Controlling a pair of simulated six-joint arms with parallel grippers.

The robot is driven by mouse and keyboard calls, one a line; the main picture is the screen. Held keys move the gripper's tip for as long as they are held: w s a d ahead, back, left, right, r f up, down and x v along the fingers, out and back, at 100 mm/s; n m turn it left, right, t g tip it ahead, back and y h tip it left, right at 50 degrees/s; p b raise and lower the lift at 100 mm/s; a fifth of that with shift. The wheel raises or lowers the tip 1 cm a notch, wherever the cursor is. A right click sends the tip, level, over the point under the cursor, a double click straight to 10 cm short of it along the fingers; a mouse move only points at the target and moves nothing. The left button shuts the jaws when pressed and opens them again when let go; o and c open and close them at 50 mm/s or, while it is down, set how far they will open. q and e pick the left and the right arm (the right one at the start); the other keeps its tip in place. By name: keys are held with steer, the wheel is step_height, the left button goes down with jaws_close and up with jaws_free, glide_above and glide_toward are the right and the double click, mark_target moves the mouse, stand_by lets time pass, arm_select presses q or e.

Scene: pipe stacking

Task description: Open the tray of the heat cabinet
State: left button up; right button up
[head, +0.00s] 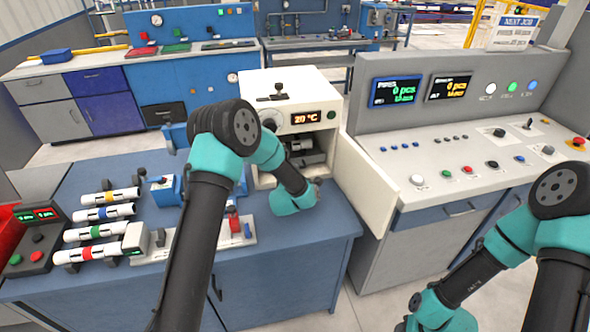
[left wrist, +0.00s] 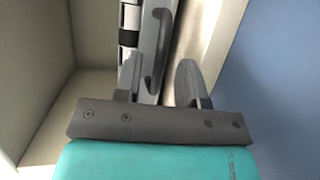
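The white heat cabinet (head: 325,88) stands at the back of the blue bench and its display reads 20 °C. Its door (head: 366,190) is swung open to the right. The grey tray (head: 308,158) sits inside the cabinet, partly hidden by my left arm. In the left wrist view, my left gripper (left wrist: 157,70) is open, its two fingers apart. The tray's dark curved handle (left wrist: 163,45) shows between the fingers; I cannot tell whether they touch it. My right arm shows at the lower right of the head view; its fingers are out of view.
Several white pipes with coloured bands (head: 105,213) lie at the bench's left. A blue fixture (head: 165,190) and a small stand (head: 235,225) are nearer the cabinet. A grey control console (head: 450,165) stands right of the open door.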

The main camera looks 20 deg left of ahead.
arm_select(q)
steer(key=shift+w+a+f, duration=0.1)
steer(key=shift+w+f, duration=0.05)
steer(key=shift+w, duration=0.55)
steer(key=shift+w+a+f, duration=0.1)
steer(key=shift+w, duration=0.6)
jaws_close()
